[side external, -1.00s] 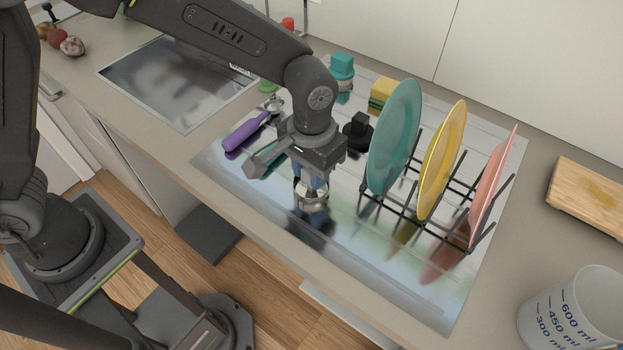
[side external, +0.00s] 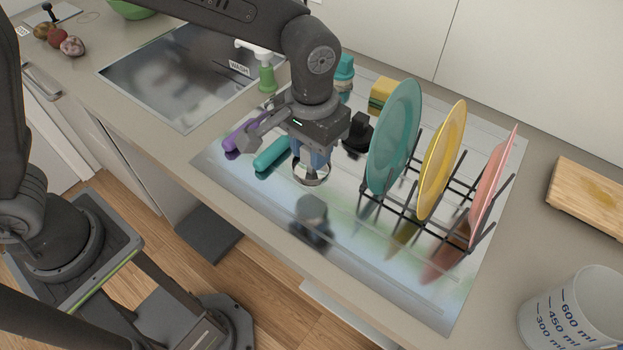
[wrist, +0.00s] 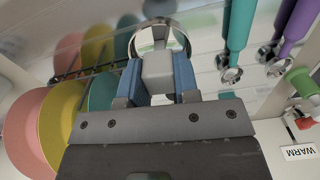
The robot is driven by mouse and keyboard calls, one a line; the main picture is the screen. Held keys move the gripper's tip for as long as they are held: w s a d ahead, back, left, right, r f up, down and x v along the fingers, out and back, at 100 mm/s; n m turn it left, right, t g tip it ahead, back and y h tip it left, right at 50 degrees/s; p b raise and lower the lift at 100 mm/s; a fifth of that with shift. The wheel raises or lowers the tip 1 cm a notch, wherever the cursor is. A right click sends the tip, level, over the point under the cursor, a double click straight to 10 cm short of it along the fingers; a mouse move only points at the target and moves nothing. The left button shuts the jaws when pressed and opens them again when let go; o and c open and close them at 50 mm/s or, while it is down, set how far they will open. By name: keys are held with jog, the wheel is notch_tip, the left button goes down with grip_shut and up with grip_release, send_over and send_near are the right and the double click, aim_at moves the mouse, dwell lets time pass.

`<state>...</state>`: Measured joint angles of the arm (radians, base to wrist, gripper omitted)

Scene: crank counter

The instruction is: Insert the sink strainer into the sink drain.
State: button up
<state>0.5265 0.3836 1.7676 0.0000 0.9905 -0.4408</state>
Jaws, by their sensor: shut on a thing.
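The sink strainer (side external: 312,175) is a shiny round metal piece with a grey block-like knob. My gripper (side external: 313,158) is shut on the knob and holds the strainer above the reflective metal drainboard (side external: 265,205). In the wrist view, the knob (wrist: 158,72) sits between the blue fingertips, with the shiny strainer rim (wrist: 178,32) beyond it. The sink basin (side external: 165,85) is sunk in the counter to the left of my gripper. I cannot make out the drain opening in either view.
A dish rack (side external: 400,215) with teal, yellow and pink plates stands right of my gripper. Teal-handled (side external: 272,155) and purple-handled (side external: 235,140) utensils lie left of it. A black scrubber (side external: 357,135) is behind.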

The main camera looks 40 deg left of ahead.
jog(key=r, duration=0.5)
jog(key=shift+w+a+r, duration=0.1)
jog(key=shift+w+a, duration=0.1)
jog(key=shift+a, duration=0.05)
jog(key=w+a+n, duration=0.4)
jog(key=a+n, duration=0.1)
jog(key=a, duration=1)
jog(key=w+a+n, duration=0.4)
jog(key=a, duration=1)
jog(key=s+a+n, duration=0.3)
jog(key=a+n, duration=0.1)
jog(key=a, duration=0.8)
notch_tip(320, 180, down, 21)
jog(key=shift+r, duration=0.15)
jog(key=shift+d, duration=0.15)
jog(key=shift+f, duration=2.05)
